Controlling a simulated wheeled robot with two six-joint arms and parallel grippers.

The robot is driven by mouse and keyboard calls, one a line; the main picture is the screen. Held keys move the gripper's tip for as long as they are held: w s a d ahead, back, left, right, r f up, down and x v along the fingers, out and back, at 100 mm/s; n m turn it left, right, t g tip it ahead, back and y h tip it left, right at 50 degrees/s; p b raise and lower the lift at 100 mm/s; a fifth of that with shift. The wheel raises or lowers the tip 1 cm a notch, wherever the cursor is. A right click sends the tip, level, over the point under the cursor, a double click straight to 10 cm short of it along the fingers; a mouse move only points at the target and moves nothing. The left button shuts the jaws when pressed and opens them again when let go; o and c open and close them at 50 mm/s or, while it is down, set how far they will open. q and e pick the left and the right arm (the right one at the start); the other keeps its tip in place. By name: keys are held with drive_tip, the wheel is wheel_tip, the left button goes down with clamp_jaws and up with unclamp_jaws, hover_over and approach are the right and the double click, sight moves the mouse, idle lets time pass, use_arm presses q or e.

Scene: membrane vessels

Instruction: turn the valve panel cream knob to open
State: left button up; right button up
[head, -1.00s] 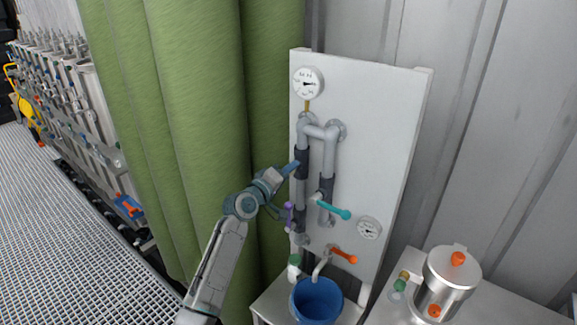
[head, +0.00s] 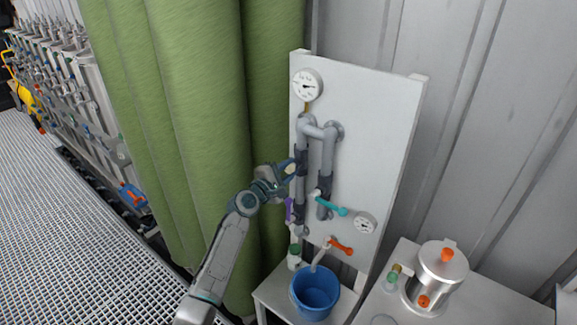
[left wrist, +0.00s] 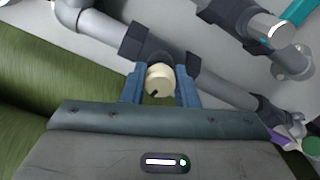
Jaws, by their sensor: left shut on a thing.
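The cream knob (left wrist: 160,80) shows in the left wrist view, on the side of a grey pipe, with a small dark mark on its face. My left gripper (left wrist: 160,88) has its two blue fingers on either side of the knob and is shut on it. In the head view my left gripper (head: 284,175) is at the left pipe of the white valve panel (head: 375,130), and it largely hides the knob there. My right gripper is in neither view.
A teal lever (head: 330,205), a purple handle (head: 289,209) and an orange lever (head: 341,246) are close below on the panel. A blue bucket (head: 314,293) stands under it. A green curtain (head: 190,120) hangs left. A steel vessel (head: 437,275) stands right.

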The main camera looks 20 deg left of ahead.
use_arm(q)
drive_tip(key=shift+n, duration=0.9)
drive_tip(key=shift+f, duration=0.1)
drive_tip(key=o, duration=1)
drive_tip(key=b+v, duration=0.2)
drive_tip(key=v, duration=0.8)
drive_tip(key=shift+s, duration=0.4)
drive_tip(key=shift+a, duration=0.15)
